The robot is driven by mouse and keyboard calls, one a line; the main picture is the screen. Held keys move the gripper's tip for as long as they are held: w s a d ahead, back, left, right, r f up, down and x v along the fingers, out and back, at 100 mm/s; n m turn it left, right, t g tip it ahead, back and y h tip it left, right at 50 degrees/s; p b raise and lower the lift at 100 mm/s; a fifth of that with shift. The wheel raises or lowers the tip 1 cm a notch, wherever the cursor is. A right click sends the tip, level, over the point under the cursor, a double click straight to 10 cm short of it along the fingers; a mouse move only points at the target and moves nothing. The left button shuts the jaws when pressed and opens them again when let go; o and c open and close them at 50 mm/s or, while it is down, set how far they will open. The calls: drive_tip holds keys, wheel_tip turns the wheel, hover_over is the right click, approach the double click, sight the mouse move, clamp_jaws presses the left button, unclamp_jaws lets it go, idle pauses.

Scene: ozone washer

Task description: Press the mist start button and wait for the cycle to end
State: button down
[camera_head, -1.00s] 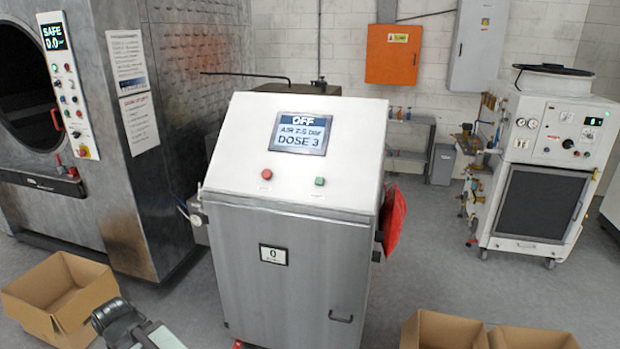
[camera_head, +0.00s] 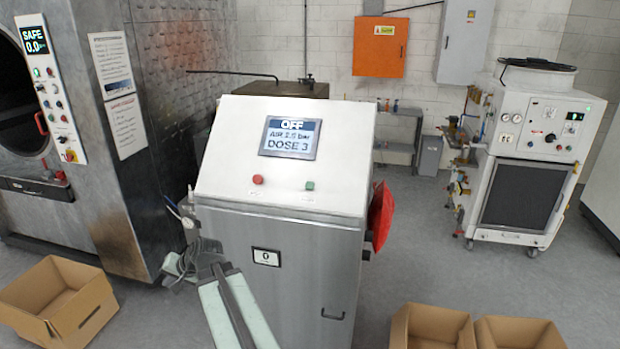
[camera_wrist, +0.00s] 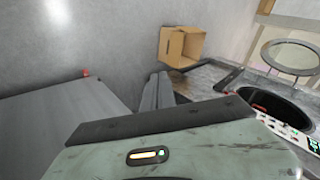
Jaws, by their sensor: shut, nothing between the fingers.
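The white-topped grey cabinet (camera_head: 275,250) stands in the middle of the head view. Its sloped panel carries a screen (camera_head: 290,138) reading "OFF", "AIR 2.5 bar" and "DOSE 3". Below the screen are a red button (camera_head: 257,180) on the left and a green button (camera_head: 310,185) on the right. Their small labels are unreadable. My gripper (camera_wrist: 158,82) shows in the wrist view with its fingers shut and empty. In the head view my arm is in front of the cabinet's lower left side, with its end below and left of the buttons, apart from them.
A large metal chamber (camera_head: 150,150) with a "SAFE" display stands at left. An open cardboard box (camera_head: 60,300) lies front left; two more (camera_head: 432,330) lie front right. A red item (camera_head: 381,215) hangs on the cabinet's right side. A white wheeled machine (camera_head: 530,160) stands right, with clear floor between.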

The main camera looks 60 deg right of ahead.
sight(310, 186)
drive_tip(key=s+d+r+m+t+h+p, duration=0.2)
drive_tip(key=s+d+r+m+h, duration=0.15)
drive_tip(key=d+r, duration=0.45)
drive_tip(key=s+d+r+m+t+h+p, duration=0.1)
drive_tip(key=s+d+r+m+h, duration=0.3)
drive_tip(key=d, duration=0.9)
drive_tip(key=s+d+r+m+t+h+p, duration=0.15)
drive_tip(key=d+r+m, duration=0.35)
drive_tip(key=d, duration=0.5)
drive_tip(key=s+d+r+m+h+p, duration=0.1)
drive_tip(key=s+d+r+m+h, duration=0.1)
drive_tip(key=s+d, duration=0.3)
drive_tip(key=s+d+r+m+g+h+p, duration=0.1)
drive_tip(key=s+d+r+m+h, duration=0.1)
drive_tip(key=s+d+m, duration=0.2)
drive_tip(key=s+d, duration=0.2)
drive_tip(key=shift+s+d+r+m, duration=0.25)
drive_tip(key=shift+s+r+m, duration=0.05)
drive_tip(key=shift+s+m, duration=0.1)
drive_tip(key=shift+f, duration=0.1)
drive_tip(key=d+f+b, duration=0.1)
drive_tip(key=f+b, duration=0.1)
drive_tip(key=w+d+f+b, duration=0.1)
drive_tip(key=d+f+b, duration=0.1)
drive_tip(key=w+d+f+b, duration=0.1)
drive_tip(key=d+b, duration=0.1)
drive_tip(key=shift+d+f, duration=0.2)
drive_tip(key=shift+f, duration=0.2)
drive_tip(key=shift+d+f, duration=0.15)
drive_tip(key=shift+d, duration=0.1)
